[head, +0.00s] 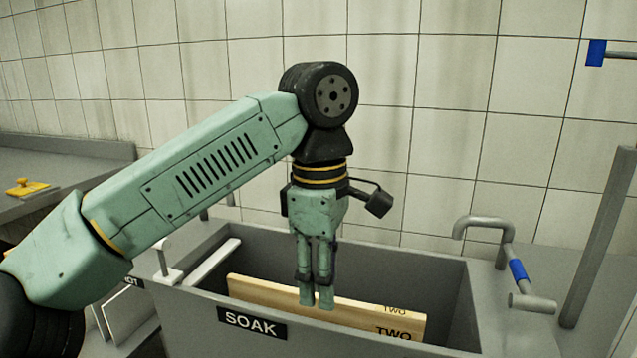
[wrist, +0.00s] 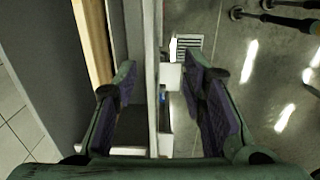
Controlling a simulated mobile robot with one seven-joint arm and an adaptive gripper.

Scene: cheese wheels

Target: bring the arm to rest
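My gripper (head: 316,299) hangs pointing down over the grey sink marked SOAK (head: 445,270). In the wrist view my gripper (wrist: 160,82) has its two fingers well apart, with nothing held between them. The sink's wall (wrist: 139,60) shows below and between the fingers. My arm reaches in from the left of the head view, bent at the black joint above the gripper. A wooden board marked TWO (head: 270,292) stands in the sink, behind the fingers in the head view; its edge also shows in the wrist view (wrist: 94,40).
A grey tap with a blue band (head: 517,270) stands right of the sink. A yellow object (head: 26,187) lies on the left counter (head: 75,185). A grey post (head: 598,240) rises at right. Grey floor (wrist: 255,110) shows beyond the sink wall.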

